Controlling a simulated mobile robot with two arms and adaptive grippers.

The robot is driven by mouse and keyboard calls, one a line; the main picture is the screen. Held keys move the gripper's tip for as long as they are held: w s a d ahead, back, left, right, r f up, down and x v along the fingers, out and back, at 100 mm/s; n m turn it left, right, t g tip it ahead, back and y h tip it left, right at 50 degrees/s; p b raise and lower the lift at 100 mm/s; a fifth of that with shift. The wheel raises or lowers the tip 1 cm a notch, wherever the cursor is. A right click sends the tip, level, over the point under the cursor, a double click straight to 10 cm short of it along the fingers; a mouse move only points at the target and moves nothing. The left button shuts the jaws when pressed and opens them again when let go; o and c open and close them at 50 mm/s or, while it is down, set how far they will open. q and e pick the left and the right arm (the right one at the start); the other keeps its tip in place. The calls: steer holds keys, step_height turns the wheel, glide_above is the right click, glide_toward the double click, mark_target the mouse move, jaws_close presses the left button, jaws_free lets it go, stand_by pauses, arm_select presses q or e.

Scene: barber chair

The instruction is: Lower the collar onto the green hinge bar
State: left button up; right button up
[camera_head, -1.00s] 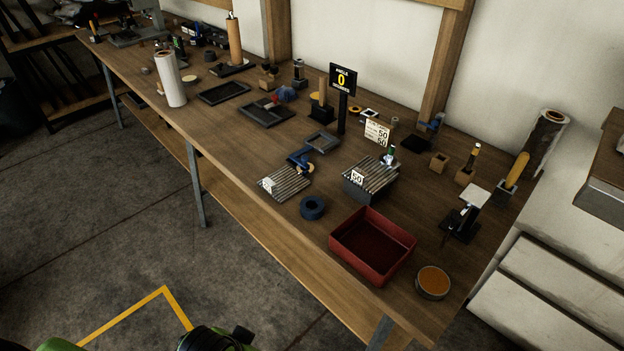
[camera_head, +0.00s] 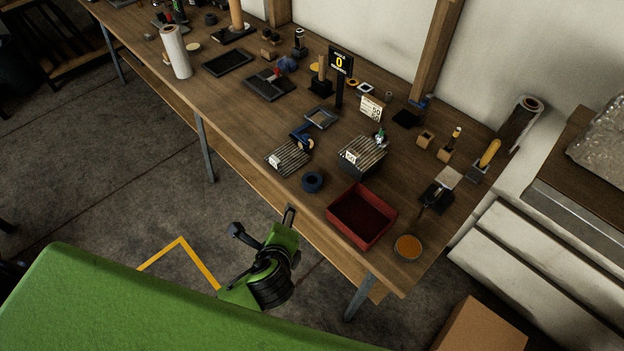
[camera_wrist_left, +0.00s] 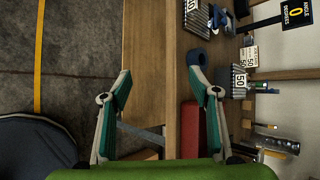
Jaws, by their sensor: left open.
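A thick dark blue ring (camera_head: 312,182), the only collar-like thing I can make out, lies flat on the bench near its front edge. It also shows in the left wrist view (camera_wrist_left: 197,57). I cannot make out a green hinge bar for certain; a small green-and-white piece (camera_head: 380,137) stands at the ribbed block marked 50 (camera_head: 362,157). My left gripper (camera_head: 289,214) is at the bench's front edge, apart from the ring. In the left wrist view its fingers (camera_wrist_left: 162,80) are spread with nothing between them. My right gripper is out of view.
A red open bin (camera_head: 345,226) stands right of the ring, with a round orange-topped tin (camera_head: 408,247) beyond it. A flat ribbed plate (camera_head: 287,158) lies left of the ring. A sign reading 0 (camera_head: 341,62) stands farther back. Bare bench top (camera_head: 225,110) lies to the left.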

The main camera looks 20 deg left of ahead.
arm_select(q)
steer(key=w+d+m+t, duration=0.1)
steer(key=w+m+t, duration=0.15)
steer(key=m, duration=0.35)
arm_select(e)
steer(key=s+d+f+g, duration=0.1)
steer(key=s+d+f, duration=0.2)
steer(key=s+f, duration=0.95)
arm_select(q)
steer(key=m+t+h+b, duration=0.2)
steer(key=m+b, duration=0.3)
steer(key=m, duration=0.4)
glide_toward(313, 176)
steer(key=shift+f+x, duration=0.25)
steer(key=shift+x, duration=0.85)
steer(key=shift+w, duration=0.15)
steer(key=b+x, duration=0.3)
steer(key=x, duration=0.2)
steer(key=shift+f+b, duration=0.1)
steer(key=shift+b, duration=0.25)
steer(key=shift+w, duration=0.35)
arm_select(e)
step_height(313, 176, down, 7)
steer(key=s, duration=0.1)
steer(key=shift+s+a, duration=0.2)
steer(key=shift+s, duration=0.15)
arm_select(q)
steer(key=shift+s, duration=0.1)
steer(key=c, duration=1.2)
